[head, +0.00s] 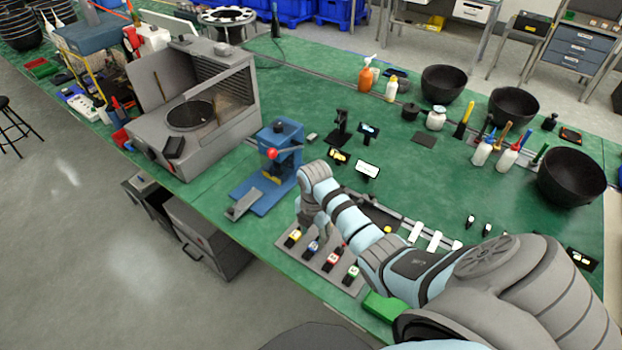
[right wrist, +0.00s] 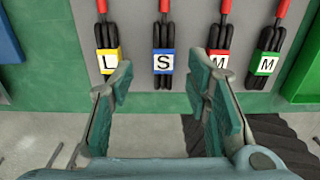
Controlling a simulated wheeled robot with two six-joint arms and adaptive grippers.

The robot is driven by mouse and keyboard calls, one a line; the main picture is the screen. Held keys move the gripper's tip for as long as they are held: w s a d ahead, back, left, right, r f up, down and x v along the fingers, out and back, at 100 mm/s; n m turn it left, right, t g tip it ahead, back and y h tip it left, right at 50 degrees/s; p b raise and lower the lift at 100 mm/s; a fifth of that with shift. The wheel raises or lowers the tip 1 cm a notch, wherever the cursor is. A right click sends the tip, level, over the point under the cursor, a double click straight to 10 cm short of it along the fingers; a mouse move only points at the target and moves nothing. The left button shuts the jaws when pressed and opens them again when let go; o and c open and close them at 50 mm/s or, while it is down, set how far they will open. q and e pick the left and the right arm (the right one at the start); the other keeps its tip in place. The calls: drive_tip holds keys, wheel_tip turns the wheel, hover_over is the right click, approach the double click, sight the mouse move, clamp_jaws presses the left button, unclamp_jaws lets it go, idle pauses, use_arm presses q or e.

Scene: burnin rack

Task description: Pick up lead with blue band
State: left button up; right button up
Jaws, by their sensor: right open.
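The lead with the blue band (right wrist: 163,62), marked S, lies on a grey board (right wrist: 190,68) in the right wrist view. Its cable is black with a red end. In the head view the blue-banded lead (head: 311,247) is in the row at the table's front edge. My right gripper (right wrist: 160,88) is open and empty. Its fingertips are just short of the blue band, one towards each side of it. In the head view my right gripper (head: 311,222) is over the row, partly hidden by its own wrist. My left gripper is not in view.
The yellow-banded lead (right wrist: 110,62) marked L is left of the blue one. The red-banded lead (right wrist: 219,65) and green-banded lead (right wrist: 265,65), both marked M, are right of it. A blue press (head: 280,155) stands behind left. A green block (head: 385,307) lies right.

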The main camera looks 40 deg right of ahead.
sight(315, 246)
drive_tip(key=f+b, duration=0.2)
drive_tip(key=f, duration=0.1)
drive_tip(key=f+b, duration=0.1)
drive_tip(key=b, duration=0.1)
drive_tip(key=shift+s+f, duration=0.35)
drive_tip(key=shift+s, duration=0.05)
drive_tip(key=shift+w+r, duration=0.15)
drive_tip(key=shift+r, duration=0.05)
drive_tip(key=shift+c, duration=0.5)
clamp_jaws()
use_arm(q)
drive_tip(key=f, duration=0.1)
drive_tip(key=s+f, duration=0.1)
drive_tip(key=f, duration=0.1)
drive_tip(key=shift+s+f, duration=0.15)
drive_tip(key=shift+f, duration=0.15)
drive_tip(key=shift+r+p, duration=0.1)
drive_tip(key=shift+p, duration=0.2)
use_arm(e)
drive_tip(key=shift+r, duration=0.1)
